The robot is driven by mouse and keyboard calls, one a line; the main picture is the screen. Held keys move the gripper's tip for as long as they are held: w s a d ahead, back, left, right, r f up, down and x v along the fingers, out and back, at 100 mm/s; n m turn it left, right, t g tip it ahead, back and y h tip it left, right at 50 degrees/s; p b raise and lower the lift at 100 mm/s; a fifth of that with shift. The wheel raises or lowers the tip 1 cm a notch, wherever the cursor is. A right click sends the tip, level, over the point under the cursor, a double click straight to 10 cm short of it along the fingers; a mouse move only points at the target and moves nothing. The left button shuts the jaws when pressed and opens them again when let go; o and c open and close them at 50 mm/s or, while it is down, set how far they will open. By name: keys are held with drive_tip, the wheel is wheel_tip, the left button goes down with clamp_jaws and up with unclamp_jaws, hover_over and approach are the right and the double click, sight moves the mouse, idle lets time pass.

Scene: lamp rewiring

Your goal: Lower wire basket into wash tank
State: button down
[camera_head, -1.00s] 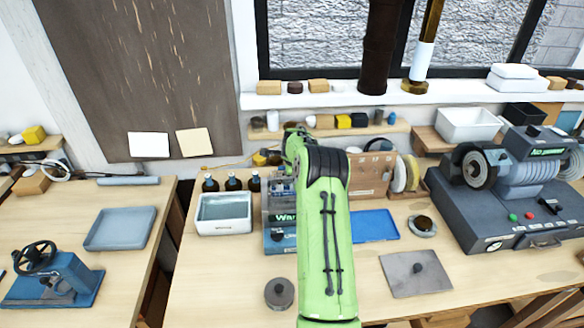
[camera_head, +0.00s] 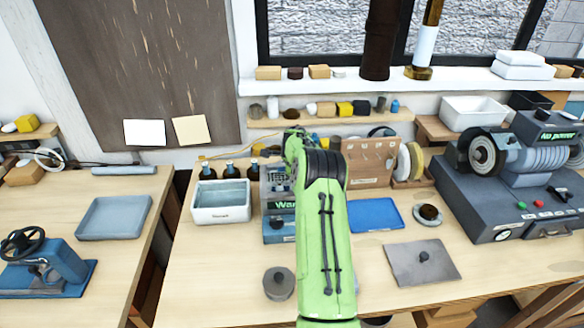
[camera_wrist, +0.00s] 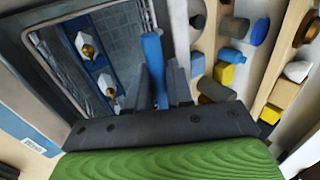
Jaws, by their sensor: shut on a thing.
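The wash tank (camera_head: 279,226), a blue and grey unit whose label is partly hidden, stands at the table's back, behind my green arm. In the wrist view, my gripper (camera_wrist: 165,84) is shut on an upright blue strip (camera_wrist: 152,52), apparently the wire basket's handle. The wire basket (camera_wrist: 122,40) shows as grey mesh to its left, with blue parts and brass-and-white fittings inside. A dark frame with a pale rim surrounds the mesh. I cannot tell how deep the basket sits in the tank.
A white tub (camera_head: 222,215) of liquid and several dark bottles stand left of the tank. A blue tray (camera_head: 376,214) and a brown rack (camera_head: 367,165) are to the right. A shelf (camera_head: 262,123) of small items runs behind; these show close beside my gripper.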

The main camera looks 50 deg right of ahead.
drive_tip(key=f, duration=0.1)
drive_tip(key=f+b, duration=0.1)
drive_tip(key=s+f, duration=0.1)
drive_tip(key=shift+a+b, duration=0.3)
drive_tip(key=shift+a, duration=0.1)
drive_tip(key=c, duration=1.3)
unclamp_jaws()
drive_tip(key=shift+s, duration=0.1)
drive_tip(key=shift+c, duration=0.2)
drive_tip(key=o, duration=0.4)
drive_tip(key=shift+w+d+f, duration=0.2)
drive_tip(key=shift+w+d, duration=0.2)
drive_tip(key=shift+a+r, duration=0.1)
drive_tip(key=shift+r, duration=0.05)
drive_tip(key=shift+w+r, duration=0.1)
drive_tip(key=shift+r, duration=0.05)
